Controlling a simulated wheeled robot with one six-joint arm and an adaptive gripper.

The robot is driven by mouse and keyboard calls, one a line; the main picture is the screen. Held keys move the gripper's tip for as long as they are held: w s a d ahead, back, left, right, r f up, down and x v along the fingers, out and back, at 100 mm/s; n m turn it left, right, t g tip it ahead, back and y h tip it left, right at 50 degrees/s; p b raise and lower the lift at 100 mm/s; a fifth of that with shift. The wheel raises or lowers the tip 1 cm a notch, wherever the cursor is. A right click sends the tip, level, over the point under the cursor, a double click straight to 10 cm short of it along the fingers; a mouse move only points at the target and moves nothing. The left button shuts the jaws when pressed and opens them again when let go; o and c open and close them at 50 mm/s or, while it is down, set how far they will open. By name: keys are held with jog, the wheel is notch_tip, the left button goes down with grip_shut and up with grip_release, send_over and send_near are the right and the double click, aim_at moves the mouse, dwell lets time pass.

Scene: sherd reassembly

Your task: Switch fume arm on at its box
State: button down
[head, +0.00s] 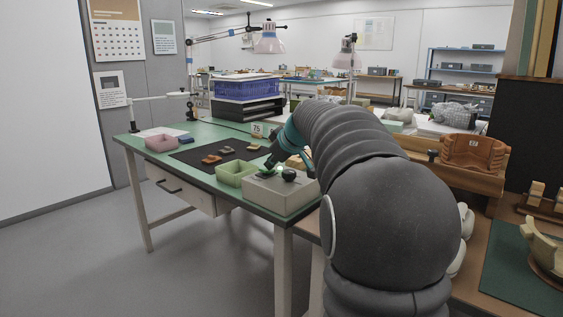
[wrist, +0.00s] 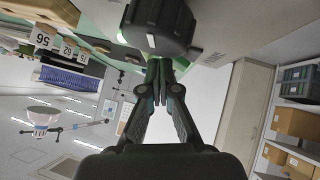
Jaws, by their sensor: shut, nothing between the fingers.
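The grey-beige box (head: 282,195) stands at the near right corner of the green-topped table. A green light glows on its top, beside a dark knob (head: 289,174). My gripper (head: 272,165) is shut and empty, pointing down close to the green light. In the wrist view my shut fingertips (wrist: 160,66) lie right against or just short of the black ribbed knob (wrist: 160,22), which has a white mark. I cannot tell whether they touch. Green glow shows around the knob's edge. I cannot tell which jointed arm in the room is the fume arm.
A green tray (head: 235,178) stands beside the box. Several sherds lie on a dark mat (head: 216,154), with a pink tray (head: 162,143) beyond. A number 75 card (head: 257,130) stands behind.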

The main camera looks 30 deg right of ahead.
jog(key=shift+d+f, duration=0.15)
jog(key=shift+d, duration=0.05)
jog(key=shift+a, duration=0.4)
jog(key=shift+s+a+f+b, duration=0.1)
jog(key=shift+s+a+b, duration=0.3)
jog(key=shift+a, duration=0.2)
jog(key=shift+a+r+p, duration=0.15)
jog(key=shift+r+p, duration=0.15)
jog(key=shift+r, duration=0.2)
jog(key=r, duration=0.1)
jog(key=a+r+p, duration=0.1)
jog(key=r, duration=0.1)
jog(key=shift+s+p, duration=0.15)
jog(key=shift+p, duration=0.15)
jog(key=a+v, duration=0.1)
jog(key=v, duration=0.9)
jog(key=shift+d+b, duration=0.25)
jog(key=shift+b, duration=0.1)
jog(key=shift+s, duration=0.15)
